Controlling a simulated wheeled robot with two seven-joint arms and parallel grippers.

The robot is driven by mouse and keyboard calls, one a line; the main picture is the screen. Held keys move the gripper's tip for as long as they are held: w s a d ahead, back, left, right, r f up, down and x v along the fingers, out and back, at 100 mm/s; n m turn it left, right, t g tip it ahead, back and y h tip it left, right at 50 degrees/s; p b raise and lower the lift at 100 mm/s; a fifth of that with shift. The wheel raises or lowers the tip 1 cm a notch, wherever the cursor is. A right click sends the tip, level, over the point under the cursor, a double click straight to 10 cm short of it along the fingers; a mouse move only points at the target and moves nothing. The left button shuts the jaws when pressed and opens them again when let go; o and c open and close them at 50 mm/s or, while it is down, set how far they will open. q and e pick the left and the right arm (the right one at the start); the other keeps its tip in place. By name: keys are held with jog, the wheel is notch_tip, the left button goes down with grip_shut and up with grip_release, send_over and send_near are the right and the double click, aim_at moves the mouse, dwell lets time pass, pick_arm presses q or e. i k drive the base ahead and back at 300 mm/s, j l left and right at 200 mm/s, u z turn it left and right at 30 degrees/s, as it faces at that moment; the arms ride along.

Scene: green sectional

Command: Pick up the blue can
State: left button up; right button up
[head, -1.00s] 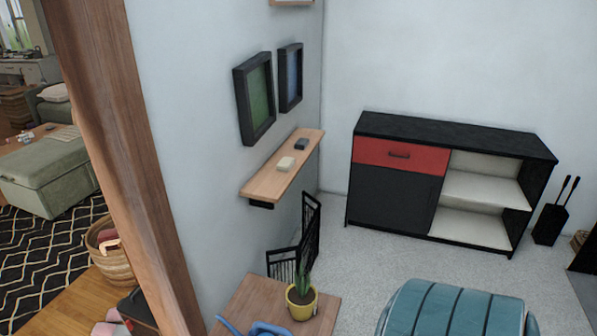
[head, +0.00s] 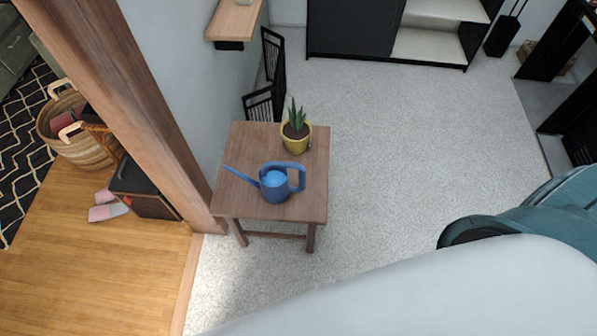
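A blue watering can (head: 275,184) stands upright on a small wooden table (head: 245,203). Its spout points left and its handle is on the right side. It is the only blue can in view. A yellow pot with a green plant (head: 296,137) stands behind it on the same table. Neither of my grippers shows in the head view.
A wooden door post (head: 125,90) and wall stand left of the table. A teal armchair (head: 545,215) is at the right. A large pale rounded surface fills the lower right. Grey carpet (head: 390,150) right of the table is clear. A black cabinet (head: 352,30) stands at the back.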

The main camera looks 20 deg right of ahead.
aim_at(274, 177)
jog(key=i+j+z, duration=0.1)
jog(key=j+z, duration=0.4)
jog(key=j, duration=0.2)
jog(key=j+z, duration=0.5)
jog(key=j, duration=0.15)
jog(key=k, duration=0.05)
